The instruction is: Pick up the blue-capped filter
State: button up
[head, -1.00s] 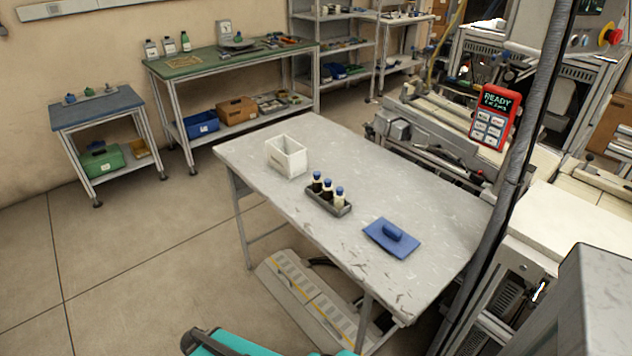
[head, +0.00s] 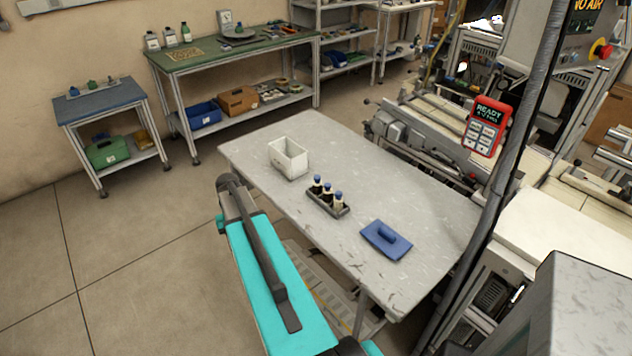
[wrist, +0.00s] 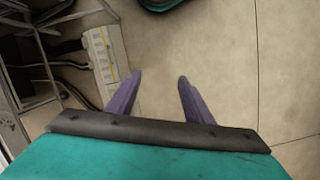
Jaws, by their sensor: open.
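The nearest (head: 338,200) looks pale; the other two (head: 317,184) look darker. On the small blue-topped table (head: 98,100) at left, a light strip carries small blue and green pieces (head: 92,85). The pieces are too small to tell whether one is a blue-capped filter. In the wrist view, my gripper (wrist: 159,79) has its two purple fingers apart, with nothing between them. It faces bare floor, away from the tray. In the head view only my teal arm shows.
A white open box (head: 289,160) and a blue handled plate (head: 386,241) stand on the grey table (head: 415,190). A green-topped bench (head: 205,55) is behind. Machines and a dark post crowd the right. Floor at left is clear.

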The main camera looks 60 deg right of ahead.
jog(key=s+d+r+m+t+p, duration=0.1)
jog(key=s+d+r+m+p, duration=0.25)
jog(key=d+r, duration=1.25)
notch_tip(320, 180, up, 14)
jog(key=m+t+h+p, duration=0.1)
jog(key=m+h+p, duration=0.1)
jog(key=p, duration=0.3)
send_over(317, 176)
jog(key=shift+n, duration=0.25)
jog(key=shift+f+b, duration=2.6)
jog(key=shift+f, duration=1.65)
jog(key=shift+a+f+b, duration=0.1)
jog(key=shift+f+b, duration=1.65)
jog(key=shift+f, duration=0.85)
jog(key=c, duration=1.1)
